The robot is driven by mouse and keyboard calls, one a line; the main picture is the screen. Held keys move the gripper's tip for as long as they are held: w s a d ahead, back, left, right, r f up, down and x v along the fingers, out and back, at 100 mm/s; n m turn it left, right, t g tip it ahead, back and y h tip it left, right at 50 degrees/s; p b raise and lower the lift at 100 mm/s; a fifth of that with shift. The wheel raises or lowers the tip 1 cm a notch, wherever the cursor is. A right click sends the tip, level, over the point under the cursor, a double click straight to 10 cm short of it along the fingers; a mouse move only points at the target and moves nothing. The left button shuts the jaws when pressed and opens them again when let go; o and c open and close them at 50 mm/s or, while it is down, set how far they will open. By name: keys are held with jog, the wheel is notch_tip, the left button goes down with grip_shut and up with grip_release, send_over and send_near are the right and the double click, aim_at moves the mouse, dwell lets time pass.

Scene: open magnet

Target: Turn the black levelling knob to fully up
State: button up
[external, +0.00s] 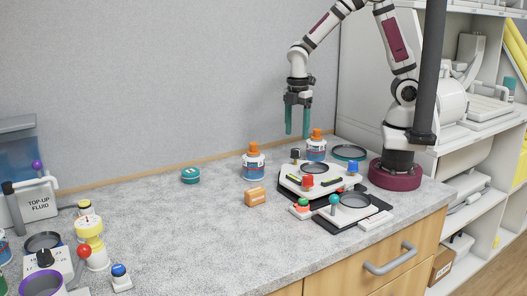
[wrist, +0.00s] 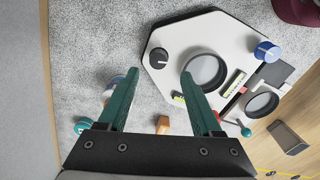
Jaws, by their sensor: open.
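The black levelling knob (external: 295,154) stands at the back left corner of a white many-sided instrument (external: 291,186) on the counter. In the wrist view the knob (wrist: 158,58) sits near the corner of the white plate; its setting is too small to read surely. My gripper (external: 297,120) is open and empty, its teal fingers pointing down. It hangs above the knob, clearly apart from it. In the wrist view the knob appears just beyond the gap between the fingertips (wrist: 160,78). The right finger hides part of the instrument.
A green-balled lever (external: 333,200) is in front. The middle of the counter is mostly clear.

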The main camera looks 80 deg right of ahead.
aim_at(297, 150)
notch_tip(297, 150, up, 9)
jog(key=shift+r, duration=0.2)
jog(key=s+a+m+y, duration=0.1)
jog(key=s+m, duration=1.7)
jog(key=s, duration=0.1)
jog(key=shift+a+y, duration=0.2)
jog(key=shift+y, duration=0.2)
jog(key=shift+f, duration=0.1)
